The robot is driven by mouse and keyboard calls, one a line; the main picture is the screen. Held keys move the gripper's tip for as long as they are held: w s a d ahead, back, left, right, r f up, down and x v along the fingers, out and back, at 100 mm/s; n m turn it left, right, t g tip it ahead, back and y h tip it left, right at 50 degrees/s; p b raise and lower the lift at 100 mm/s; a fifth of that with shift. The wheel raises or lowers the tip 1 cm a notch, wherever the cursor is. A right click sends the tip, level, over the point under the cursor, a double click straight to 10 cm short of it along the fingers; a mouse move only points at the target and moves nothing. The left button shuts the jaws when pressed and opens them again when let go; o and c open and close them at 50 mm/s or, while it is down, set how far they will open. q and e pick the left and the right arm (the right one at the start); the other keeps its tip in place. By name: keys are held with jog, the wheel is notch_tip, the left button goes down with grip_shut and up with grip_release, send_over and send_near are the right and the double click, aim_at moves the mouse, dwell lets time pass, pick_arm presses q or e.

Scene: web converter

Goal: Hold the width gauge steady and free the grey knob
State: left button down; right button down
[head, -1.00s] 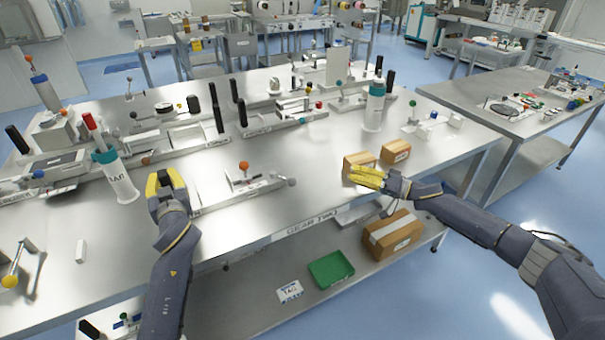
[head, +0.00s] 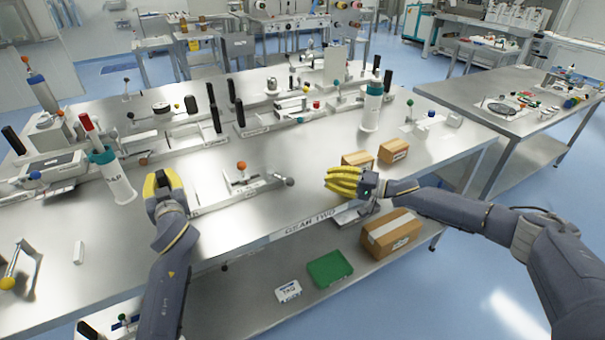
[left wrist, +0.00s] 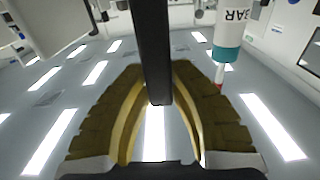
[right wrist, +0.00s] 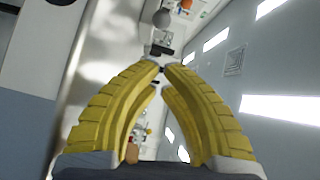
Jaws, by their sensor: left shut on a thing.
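The width gauge (head: 236,191) is a low metal fixture near the table's front edge, with an orange ball on a short post (head: 241,166). The grey knob (head: 290,181) sits at its right end; it also shows as a grey ball in the right wrist view (right wrist: 161,18). My left gripper (head: 160,182) is at the gauge's left end, its fingers shut on a dark upright bar (left wrist: 156,50). My right gripper (head: 328,182) is right of the grey knob, apart from it. Its fingertips (right wrist: 162,66) are nearly together with nothing between them.
Two cardboard boxes (head: 394,151) stand behind my right gripper. Other fixtures line the back. A green tray (head: 330,269) is on the lower shelf.

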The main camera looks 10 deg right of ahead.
aim_at(282, 179)
jog(key=shift+x, duration=5)
jog(key=shift+s+a+m+t, duration=0.15)
jog(key=shift+s+m+t, duration=0.15)
jog(key=shift+t, duration=0.1)
